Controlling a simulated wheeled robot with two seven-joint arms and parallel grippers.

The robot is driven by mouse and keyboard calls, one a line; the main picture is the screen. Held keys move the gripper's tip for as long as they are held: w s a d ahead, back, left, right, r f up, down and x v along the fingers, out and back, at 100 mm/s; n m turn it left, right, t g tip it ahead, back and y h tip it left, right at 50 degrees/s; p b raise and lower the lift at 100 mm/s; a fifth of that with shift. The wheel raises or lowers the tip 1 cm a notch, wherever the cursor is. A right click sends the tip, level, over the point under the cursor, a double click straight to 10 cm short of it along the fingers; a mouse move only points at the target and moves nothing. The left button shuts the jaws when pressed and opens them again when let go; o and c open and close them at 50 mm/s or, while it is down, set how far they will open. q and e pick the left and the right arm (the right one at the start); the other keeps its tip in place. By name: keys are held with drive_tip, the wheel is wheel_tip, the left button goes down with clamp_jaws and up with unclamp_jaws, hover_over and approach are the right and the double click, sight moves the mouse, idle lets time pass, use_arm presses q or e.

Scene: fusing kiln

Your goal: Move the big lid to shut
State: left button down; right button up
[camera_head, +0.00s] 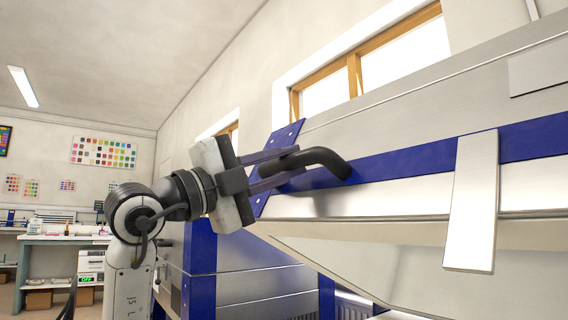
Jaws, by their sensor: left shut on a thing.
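The big lid (400,195) of the kiln is a silver panel with a blue band, and it fills the right half of the head view. It is raised and tilted, apart from the blue and silver kiln body (255,277) below. A black curved handle (322,158) stands out from the lid's blue band near its left end. My left gripper (280,168) comes in from the left and is shut on the handle, with its two fingers around it. My right gripper is not in view.
A workbench (66,239) with small items stands at the far left, with boxes beneath it. Colour sample charts (103,152) hang on the wall behind. Wood-framed windows (355,70) are behind the lid. Open floor shows at the lower left.

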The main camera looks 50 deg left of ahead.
use_arm(q)
drive_tip(key=shift+f, duration=0.15)
drive_tip(key=c, duration=1.6)
unclamp_jaws()
drive_tip(key=shift+w, duration=0.1)
drive_tip(key=shift+o, duration=0.2)
